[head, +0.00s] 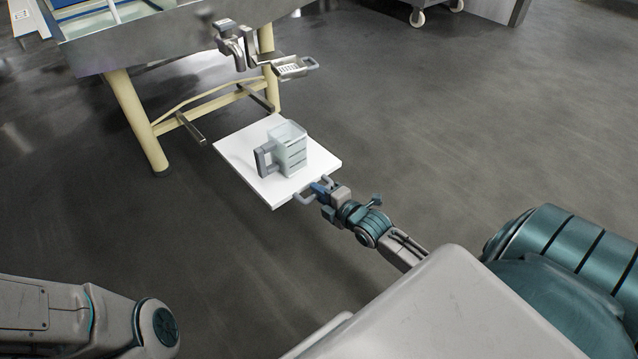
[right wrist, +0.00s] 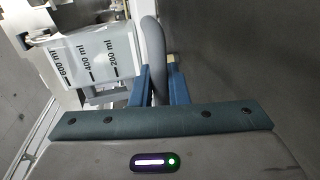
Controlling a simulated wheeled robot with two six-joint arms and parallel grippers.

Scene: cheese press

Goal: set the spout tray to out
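The white tray (head: 235,150), which I take for the spout tray, extends out from the vat stand, below and in front of the metal spout (head: 236,50). A clear measuring jug (head: 291,150) with a dark grey handle stands on it; its ml marks show in the right wrist view (right wrist: 100,55). The tray has a grey loop handle (head: 303,197) on its near edge. My right gripper (head: 321,188) is at this handle; in the right wrist view its blue fingers (right wrist: 160,88) are shut on the grey bar (right wrist: 153,45). My left gripper is out of view.
The metal vat (head: 170,35) stands on cream legs (head: 135,115) at upper left. A small slotted metal piece with a grey loop (head: 291,68) juts out beside the spout. A wheeled cart (head: 418,14) is far back. The dark floor to the right is clear.

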